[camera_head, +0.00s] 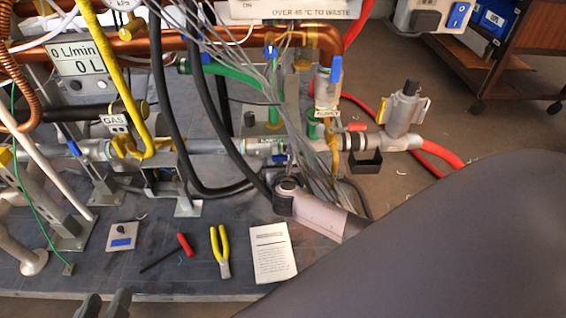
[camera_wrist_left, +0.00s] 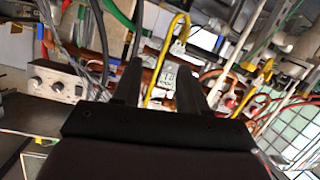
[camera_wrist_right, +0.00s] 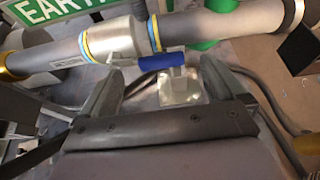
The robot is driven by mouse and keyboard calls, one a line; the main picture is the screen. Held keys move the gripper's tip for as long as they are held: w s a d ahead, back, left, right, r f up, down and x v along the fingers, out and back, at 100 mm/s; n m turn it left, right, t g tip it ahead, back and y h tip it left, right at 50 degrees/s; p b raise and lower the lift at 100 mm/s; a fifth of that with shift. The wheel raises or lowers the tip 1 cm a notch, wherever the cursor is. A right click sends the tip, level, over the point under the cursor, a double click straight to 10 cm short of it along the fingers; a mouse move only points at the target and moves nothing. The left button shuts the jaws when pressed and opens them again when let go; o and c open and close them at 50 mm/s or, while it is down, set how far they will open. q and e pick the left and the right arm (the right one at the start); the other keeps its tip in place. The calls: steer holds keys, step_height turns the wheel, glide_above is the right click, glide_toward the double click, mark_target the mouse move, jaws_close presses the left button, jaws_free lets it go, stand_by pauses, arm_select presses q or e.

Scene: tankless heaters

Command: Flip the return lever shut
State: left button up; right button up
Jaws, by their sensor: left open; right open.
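A blue lever (camera_wrist_right: 161,62) on the grey pipe sits between the fingertips of my right gripper (camera_wrist_right: 161,76), with no contact that I can make out. Its handle runs roughly along the pipe, next to a valve body (camera_wrist_right: 112,42) with yellow and blue rings. No return label is readable there. My right gripper is open; in the head view it is mostly hidden behind my wrist, below the pipe. My left gripper (camera_head: 105,304) is at the bottom left of the head view, away from the pipes. It is open and empty in its wrist view (camera_wrist_left: 160,78).
Other blue levers stand on the upper right pipe (camera_head: 335,70) and the left pipe (camera_head: 73,148). Black hoses (camera_head: 215,110) and grey wires hang before the pipes. A small black box (camera_head: 365,163) is to the right. Pliers (camera_head: 220,250), a screwdriver (camera_head: 168,252) and a paper (camera_head: 272,252) lie on the board.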

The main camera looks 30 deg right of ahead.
mark_target(283, 156)
steer(key=b+x, duration=0.2)
steer(key=x, duration=0.1)
steer(key=shift+w+d+f, duration=0.1)
steer(key=shift+w+f, duration=0.1)
steer(key=shift+f, duration=0.1)
arm_select(q)
steer(key=shift+s+a+r+m+t+y, duration=0.15)
steer(key=shift+a+m+t+y, duration=0.1)
steer(key=shift+a+t, duration=0.2)
steer(key=shift+s+a+f+m+t+y, duration=0.15)
steer(key=shift+a+m+t, duration=0.1)
steer(key=shift+a+t, duration=0.15)
arm_select(e)
steer(key=shift+w+d, duration=0.25)
steer(key=shift+w, duration=0.2)
arm_select(q)
steer(key=shift+r, duration=0.15)
arm_select(e)
steer(key=shift+c, duration=0.3)
